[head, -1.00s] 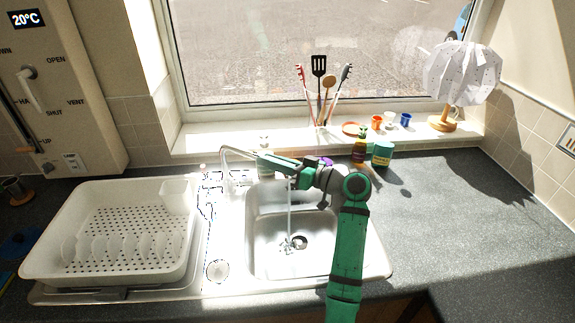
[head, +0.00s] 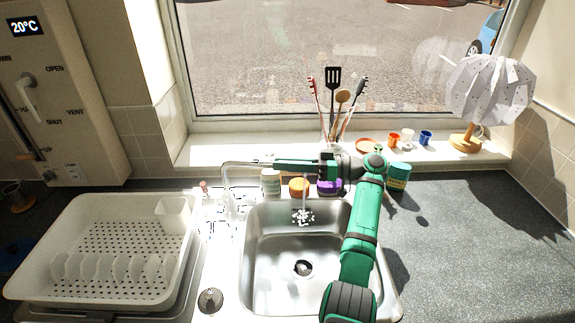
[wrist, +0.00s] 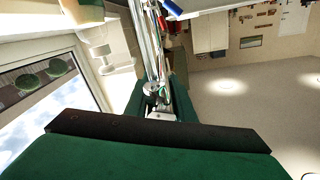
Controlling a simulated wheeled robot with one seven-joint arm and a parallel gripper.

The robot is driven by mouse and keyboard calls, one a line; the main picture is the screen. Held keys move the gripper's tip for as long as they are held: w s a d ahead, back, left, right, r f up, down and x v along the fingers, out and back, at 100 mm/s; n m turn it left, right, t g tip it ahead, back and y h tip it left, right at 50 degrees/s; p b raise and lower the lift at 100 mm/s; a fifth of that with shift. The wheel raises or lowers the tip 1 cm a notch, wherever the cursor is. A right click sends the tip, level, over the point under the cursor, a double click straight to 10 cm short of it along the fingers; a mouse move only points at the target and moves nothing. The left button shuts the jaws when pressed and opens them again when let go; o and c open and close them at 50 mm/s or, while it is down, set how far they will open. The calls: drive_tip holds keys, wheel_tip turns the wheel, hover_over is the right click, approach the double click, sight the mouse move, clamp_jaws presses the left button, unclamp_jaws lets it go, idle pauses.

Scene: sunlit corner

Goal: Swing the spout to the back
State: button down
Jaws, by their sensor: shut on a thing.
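The chrome spout (head: 240,164) rises from the left rear of the sink and points right, along the back edge of the bowl. Water (head: 304,188) runs from its end and splashes near the back of the bowl. My green gripper (head: 284,163) is shut on the spout near its outlet end, coming from the right. The jaws hide part of the pipe. In the wrist view the chrome spout (wrist: 150,45) runs lengthwise between the green fingers.
The steel sink bowl (head: 275,265) is empty apart from water. Jars, including an orange one (head: 299,187) and a teal one (head: 398,175), stand behind it. A white dish rack (head: 110,250) is left. The right worktop (head: 470,240) is mostly clear.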

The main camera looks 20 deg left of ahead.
drive_tip(key=shift+s+a+f, duration=0.1)
drive_tip(key=shift+a+f, duration=0.2)
drive_tip(key=shift+a, duration=0.05)
drive_tip(key=shift+d, duration=0.15)
drive_tip(key=c, duration=1.9)
unclamp_jaws()
drive_tip(key=o, duration=0.4)
drive_tip(key=shift+a, duration=0.25)
drive_tip(key=shift+c, duration=0.2)
drive_tip(key=shift+v, duration=0.8)
drive_tip(key=v, duration=0.7)
drive_tip(key=shift+d+r, duration=0.25)
drive_tip(key=shift+v, duration=1)
drive_tip(key=shift+f, duration=0.1)
drive_tip(key=shift+w, duration=0.25)
